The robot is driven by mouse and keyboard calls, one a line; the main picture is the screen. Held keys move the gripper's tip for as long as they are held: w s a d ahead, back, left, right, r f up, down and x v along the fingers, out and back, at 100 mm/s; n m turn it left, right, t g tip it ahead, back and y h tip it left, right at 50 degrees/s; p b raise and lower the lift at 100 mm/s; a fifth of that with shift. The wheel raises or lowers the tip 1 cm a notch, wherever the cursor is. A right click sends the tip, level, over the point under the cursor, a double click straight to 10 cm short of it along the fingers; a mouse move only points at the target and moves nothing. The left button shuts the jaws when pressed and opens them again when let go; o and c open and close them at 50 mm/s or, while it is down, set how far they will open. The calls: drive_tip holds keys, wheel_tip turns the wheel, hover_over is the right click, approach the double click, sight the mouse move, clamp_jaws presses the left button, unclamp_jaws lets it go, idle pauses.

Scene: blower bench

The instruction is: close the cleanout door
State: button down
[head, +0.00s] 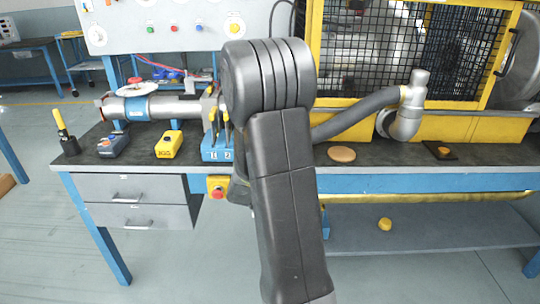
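I cannot tell for sure which part is the cleanout door. A round metal disc or cover (522,62) with a dark curved bar beside it stands at the far right, cut by the picture edge. A smaller round metal flange (384,124) sits low on the yellow-framed machine, beside a metal elbow pipe (408,112). Whether either is open or shut is not clear. My dark arm rises through the middle of the view and hides part of the bench. My gripper does not show.
A black-topped bench (470,153) runs across the view. It carries a grey hose (355,115), a tan disc (341,154), a blue tool stand (216,150), a yellow meter (169,144) and a metal pipe with a red handwheel (150,103). A mesh cage (400,50) stands behind.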

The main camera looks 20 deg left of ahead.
drive_tip(key=shift+r, duration=0.2)
drive_tip(key=c, duration=1)
unclamp_jaws()
drive_tip(key=shift+w+f, duration=0.1)
drive_tip(key=shift+c, duration=0.2)
drive_tip(key=v, duration=1.4)
drive_tip(key=shift+b, duration=0.35)
drive_tip(key=shift+w+a, duration=0.15)
drive_tip(key=shift+a, duration=0.05)
drive_tip(key=x, duration=1.3)
drive_tip(key=shift+w+p, duration=0.3)
drive_tip(key=shift+p, duration=0.1)
drive_tip(key=shift+s+d, duration=0.1)
